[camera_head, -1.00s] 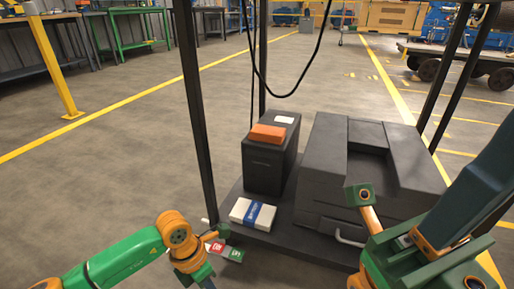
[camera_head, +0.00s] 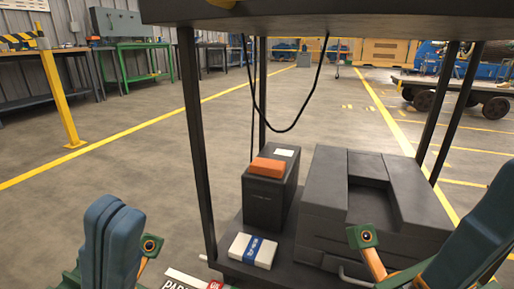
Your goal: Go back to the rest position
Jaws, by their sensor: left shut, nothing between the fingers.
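My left gripper (camera_head: 116,208) shows in the head view at the lower left. Its blue fingers point up, lie side by side and are shut with nothing between them. My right gripper (camera_head: 497,195) is at the lower right, its blue fingers slanting up to the right edge. I cannot tell whether it is open or shut. Both grippers are in front of the black-framed rack (camera_head: 199,150), apart from each other, and neither appears to hold anything. The rest of both arms is mostly out of frame.
The rack's lower shelf bears a dark case (camera_head: 266,207) with an orange block (camera_head: 267,168) on top, a white and blue box (camera_head: 253,250) and a large grey case (camera_head: 325,210). A black cable (camera_head: 270,123) hangs above. A yellow post (camera_head: 59,95) stands left; open floor (camera_head: 120,175) lies between.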

